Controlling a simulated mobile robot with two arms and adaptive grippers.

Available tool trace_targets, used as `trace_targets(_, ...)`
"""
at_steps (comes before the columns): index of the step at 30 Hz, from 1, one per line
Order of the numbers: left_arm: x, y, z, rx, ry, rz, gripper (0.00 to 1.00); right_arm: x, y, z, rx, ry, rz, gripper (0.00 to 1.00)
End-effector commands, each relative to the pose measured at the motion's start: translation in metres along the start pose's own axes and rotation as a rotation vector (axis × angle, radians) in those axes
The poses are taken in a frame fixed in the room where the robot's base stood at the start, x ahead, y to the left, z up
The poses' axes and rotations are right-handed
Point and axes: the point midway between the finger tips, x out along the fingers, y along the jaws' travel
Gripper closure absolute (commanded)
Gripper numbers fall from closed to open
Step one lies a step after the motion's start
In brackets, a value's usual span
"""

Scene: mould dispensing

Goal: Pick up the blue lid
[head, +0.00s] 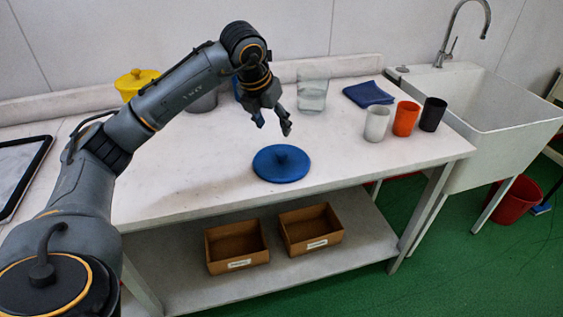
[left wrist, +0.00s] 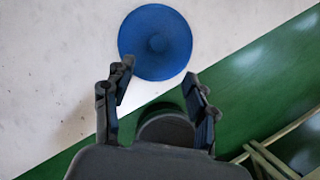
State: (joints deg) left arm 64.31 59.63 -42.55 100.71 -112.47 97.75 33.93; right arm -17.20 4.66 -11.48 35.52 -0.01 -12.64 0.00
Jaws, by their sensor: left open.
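My left gripper (head: 273,126) is open and empty above the table, a little behind and above the lid. In the left wrist view the lid (left wrist: 155,42) shows whole, just beyond the open fingers of my left gripper (left wrist: 160,88). The fingers appear apart from the lid. My right gripper is in neither view.
Grey, orange and black cups (head: 406,118) stand at the table's right, near a folded blue cloth (head: 368,93). A sink (head: 500,110) adjoins the right. The tabletop around the lid is clear.

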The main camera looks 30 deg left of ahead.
Motion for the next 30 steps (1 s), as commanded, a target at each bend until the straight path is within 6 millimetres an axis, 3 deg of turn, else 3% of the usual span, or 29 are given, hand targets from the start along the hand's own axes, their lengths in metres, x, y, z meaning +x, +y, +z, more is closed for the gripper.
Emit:
trace_targets(12, 0.070, 0.003, -0.001, -0.003, 0.007, 0.009, 0.43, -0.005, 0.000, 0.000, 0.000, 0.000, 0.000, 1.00)
trace_targets(20, 0.090, 0.003, -0.001, -0.003, 0.005, 0.008, 0.43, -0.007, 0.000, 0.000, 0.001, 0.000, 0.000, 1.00)
trace_targets(30, 0.134, 0.004, -0.002, -0.003, 0.004, 0.008, 0.43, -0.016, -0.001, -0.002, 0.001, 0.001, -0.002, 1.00)
